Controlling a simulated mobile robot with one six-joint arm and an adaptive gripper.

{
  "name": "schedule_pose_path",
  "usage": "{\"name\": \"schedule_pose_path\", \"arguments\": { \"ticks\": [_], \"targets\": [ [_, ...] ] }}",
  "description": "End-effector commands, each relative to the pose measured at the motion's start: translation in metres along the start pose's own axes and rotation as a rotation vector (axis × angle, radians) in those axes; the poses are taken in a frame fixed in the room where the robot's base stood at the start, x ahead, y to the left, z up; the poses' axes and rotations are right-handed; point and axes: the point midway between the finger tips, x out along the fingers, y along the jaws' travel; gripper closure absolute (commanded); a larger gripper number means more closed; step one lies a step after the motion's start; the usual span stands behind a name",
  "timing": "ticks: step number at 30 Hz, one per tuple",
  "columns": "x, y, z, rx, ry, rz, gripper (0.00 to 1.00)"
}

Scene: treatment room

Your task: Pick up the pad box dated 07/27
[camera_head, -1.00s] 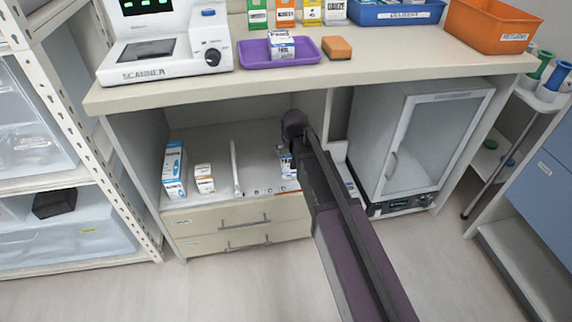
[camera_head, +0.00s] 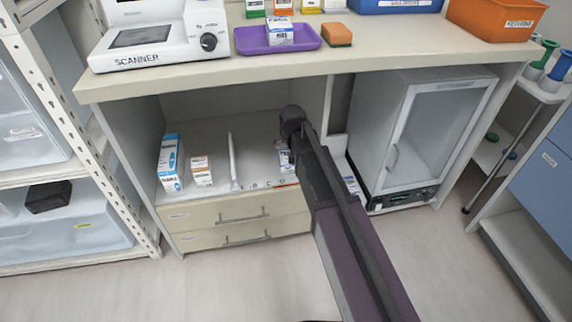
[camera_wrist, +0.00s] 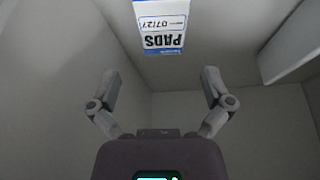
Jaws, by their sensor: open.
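In the wrist view a white and blue pad box (camera_wrist: 162,27) shows upside down at the top edge, reading PADS and 07/27. My gripper (camera_wrist: 161,76) is open and empty, its two fingers spread wide. The box is beyond the fingertips, roughly centred between them and apart from them. In the head view my arm reaches under the counter, and its fingers cannot be made out. A small white and blue box (camera_head: 285,157) there is partly hidden behind my arm; its date cannot be read.
On the lower shelf (camera_head: 215,150) stand a tall blue-white box (camera_head: 171,163), a small orange-white box (camera_head: 201,171) and a thin upright divider (camera_head: 234,162). A glass-door cabinet (camera_head: 425,135) is at right. The counter (camera_head: 370,45) overhangs my arm; a purple tray (camera_head: 250,46) sits on it.

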Motion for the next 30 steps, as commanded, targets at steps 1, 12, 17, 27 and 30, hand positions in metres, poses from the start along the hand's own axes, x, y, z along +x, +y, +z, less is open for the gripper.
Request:
{"name": "schedule_pose_path", "arguments": {
  "ticks": [1, 12, 17, 27, 30],
  "targets": [
    [0.008, 0.0, 0.001, 0.0, 0.0, 0.0, 0.0],
    [0.038, -0.001, 0.001, -0.001, 0.0, 0.0, 0.0],
    [0.048, -0.001, 0.001, -0.001, 0.0, -0.001, 0.0],
    [0.052, -0.002, 0.0, -0.002, 0.0, -0.001, 0.0],
    [0.052, -0.002, 0.0, -0.002, 0.0, -0.001, 0.0]
  ]
}}
